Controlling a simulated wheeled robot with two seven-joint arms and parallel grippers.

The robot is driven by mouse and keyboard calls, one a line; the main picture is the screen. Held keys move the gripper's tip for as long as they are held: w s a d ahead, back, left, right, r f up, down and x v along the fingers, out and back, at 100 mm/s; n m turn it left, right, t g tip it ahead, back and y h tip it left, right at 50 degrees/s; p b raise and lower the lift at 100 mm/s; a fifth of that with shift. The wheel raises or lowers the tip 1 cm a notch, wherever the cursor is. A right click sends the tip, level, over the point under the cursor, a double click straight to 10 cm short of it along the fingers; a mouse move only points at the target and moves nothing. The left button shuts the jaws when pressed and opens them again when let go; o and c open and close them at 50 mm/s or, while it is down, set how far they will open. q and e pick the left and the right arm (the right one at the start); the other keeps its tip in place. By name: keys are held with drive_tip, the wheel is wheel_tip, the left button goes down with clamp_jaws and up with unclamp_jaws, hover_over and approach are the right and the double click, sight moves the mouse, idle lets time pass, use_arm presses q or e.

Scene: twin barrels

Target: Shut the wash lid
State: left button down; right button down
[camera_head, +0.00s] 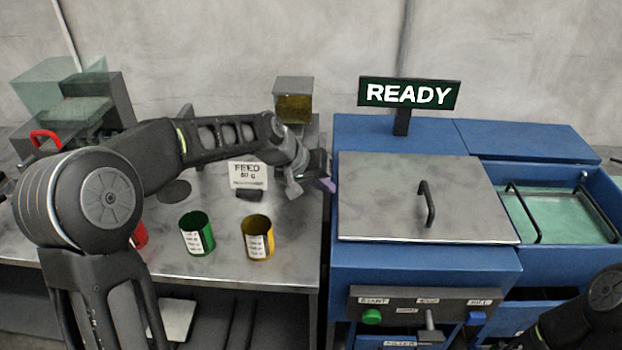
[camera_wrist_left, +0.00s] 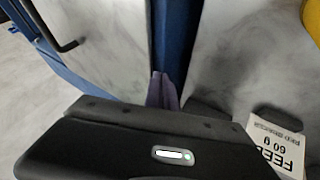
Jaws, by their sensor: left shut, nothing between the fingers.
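The wash lid is a grey, marbled plate (camera_head: 385,195) with a black bar handle (camera_head: 427,204). It lies flat, or nearly so, over the left part of the blue machine (camera_head: 425,262). Part of the lid (camera_wrist_left: 105,30) also shows at the upper left of the left wrist view. My left gripper (camera_head: 328,185) is shut and empty, just left of the lid's left edge, near the gap between table and machine. Its purple fingertips (camera_wrist_left: 162,90) show in the left wrist view, apart from the handle. My right gripper is out of view; only part of my right arm shows at lower right.
A READY sign (camera_head: 409,94) stands behind the lid. An open bay with a green basket (camera_head: 560,215) is at right. A control panel (camera_head: 425,310) with a green button is below. Green (camera_head: 197,233) and yellow (camera_head: 258,238) cups stand on the table at left, near a FEED card (camera_head: 248,175).

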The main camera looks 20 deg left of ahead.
use_arm(q)
drive_tip(key=shift+w+d, duration=0.1)
drive_tip(key=shift+d, duration=0.05)
drive_tip(key=shift+d, duration=0.1)
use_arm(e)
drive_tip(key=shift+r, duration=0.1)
